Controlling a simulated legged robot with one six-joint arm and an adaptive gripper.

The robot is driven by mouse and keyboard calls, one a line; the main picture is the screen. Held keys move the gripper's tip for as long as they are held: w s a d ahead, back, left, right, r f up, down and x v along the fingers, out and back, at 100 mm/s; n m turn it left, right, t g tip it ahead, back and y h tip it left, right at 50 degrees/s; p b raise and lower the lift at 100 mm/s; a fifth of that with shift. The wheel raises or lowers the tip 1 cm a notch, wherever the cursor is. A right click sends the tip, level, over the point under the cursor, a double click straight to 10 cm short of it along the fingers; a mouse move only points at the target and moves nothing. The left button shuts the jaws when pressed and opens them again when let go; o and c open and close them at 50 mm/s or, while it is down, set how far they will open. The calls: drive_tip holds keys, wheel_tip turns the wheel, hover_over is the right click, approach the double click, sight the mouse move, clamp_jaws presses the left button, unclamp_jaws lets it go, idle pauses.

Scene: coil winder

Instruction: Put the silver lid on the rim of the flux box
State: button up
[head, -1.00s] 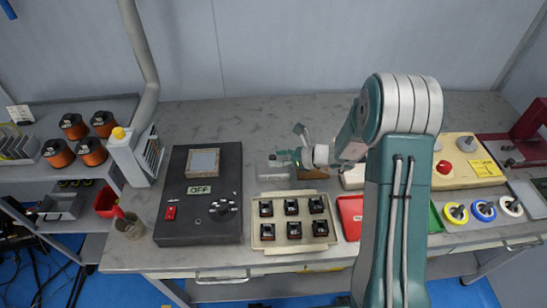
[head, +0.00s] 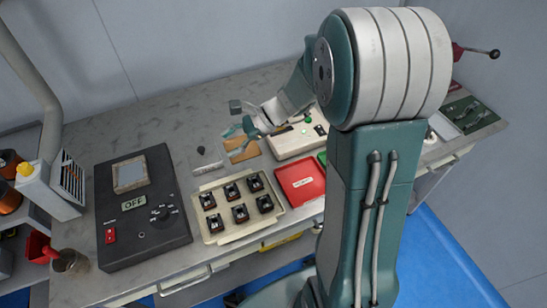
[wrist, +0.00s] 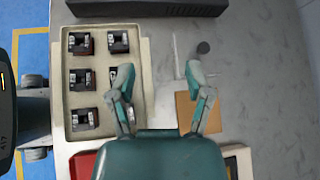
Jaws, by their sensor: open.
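My gripper (head: 240,119) is open and empty, held above the bench near the back edge of the coil tray. In the wrist view its two fingers are spread wide (wrist: 158,76), with tray edge and bare bench between them. A small silver-grey piece with a dark knob (head: 206,160), seemingly the silver lid, sits on the bench left of a flat brown square (head: 243,150). In the wrist view the grey piece (wrist: 196,78) is by the right fingertip, and the brown square (wrist: 187,112) is partly behind that finger. I cannot make out clearly which thing is the flux box.
The cream tray (head: 216,184) holds several small dark coil parts. A black control box marked OFF (head: 120,235) stands at left. A red tray (head: 300,182) and a cream panel with buttons (head: 290,145) are at right. The back left of the bench is clear.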

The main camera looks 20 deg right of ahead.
drive_tip(key=s+d+r+n+t+h, duration=0.1)
drive_tip(key=s+d+r+n+h, duration=0.1)
drive_tip(key=s+r+n+h, duration=0.3)
drive_tip(key=s+d+r+n+t+h, duration=0.2)
drive_tip(key=s+r+n+h, duration=0.3)
drive_tip(key=s+n, duration=0.7)
drive_tip(key=shift+s+r+n+h, duration=0.3)
drive_tip(key=shift+s+r, duration=0.65)
drive_tip(key=shift+s, duration=0.15)
